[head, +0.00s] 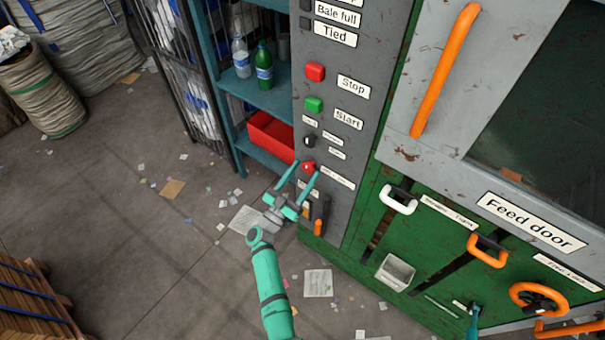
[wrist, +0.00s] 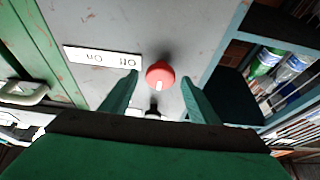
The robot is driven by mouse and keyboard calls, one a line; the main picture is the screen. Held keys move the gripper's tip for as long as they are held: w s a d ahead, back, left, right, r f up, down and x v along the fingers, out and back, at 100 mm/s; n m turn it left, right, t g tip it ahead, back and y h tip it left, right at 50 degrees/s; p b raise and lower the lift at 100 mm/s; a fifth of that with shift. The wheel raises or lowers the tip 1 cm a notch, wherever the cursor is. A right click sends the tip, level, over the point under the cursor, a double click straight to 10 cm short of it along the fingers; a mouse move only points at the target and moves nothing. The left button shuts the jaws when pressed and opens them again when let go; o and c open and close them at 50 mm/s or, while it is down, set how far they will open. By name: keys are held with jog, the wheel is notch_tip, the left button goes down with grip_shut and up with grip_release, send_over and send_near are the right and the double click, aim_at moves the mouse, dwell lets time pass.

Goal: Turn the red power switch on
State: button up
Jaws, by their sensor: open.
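The red power switch (head: 308,167) is a round red knob low on the grey control panel (head: 360,95). In the wrist view the knob (wrist: 160,75) carries a white mark at its lower edge, and a label (wrist: 103,62) reading Off and On, seen upside down, is beside it. My gripper (head: 300,178) has teal fingers that are open, one to each side of the knob in the picture. In the wrist view the fingertips (wrist: 160,82) flank the knob with gaps on both sides. I cannot tell how far they reach along it.
A red Stop button (head: 315,72), a green Start button (head: 314,104) and a black knob (head: 309,141) are above on the panel. An orange-handled lever (head: 318,228) is just below. A teal shelf (head: 262,95) with bottles and a red bin (head: 270,138) stands left. The floor left is mostly open.

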jog(key=c, duration=1)
jog(key=shift+m, duration=0.5)
jog(key=m+g+h, duration=0.1)
jog(key=m, duration=0.2)
jog(key=m+g+h, duration=0.1)
jog(key=m+g, duration=0.1)
jog(key=m, duration=0.1)
jog(key=shift+w+a+m+h, duration=0.2)
jog(key=shift+m+h, duration=0.1)
jog(key=shift+m, duration=0.1)
jog(key=m+g, duration=0.1)
jog(key=m, duration=0.2)
jog(key=m+g, duration=0.1)
jog(key=m, duration=0.2)
jog(key=shift+a+r+g+h, duration=0.1)
jog(key=shift+r+g+h, duration=0.05)
jog(key=shift+g+h, duration=0.2)
jog(key=m+g, duration=0.2)
jog(key=m, duration=0.3)
jog(key=shift+r, duration=0.1)
jog(key=shift+m+g+y, duration=0.45)
jog(key=shift+m+y, duration=0.2)
jog(key=shift+m, duration=1.15)
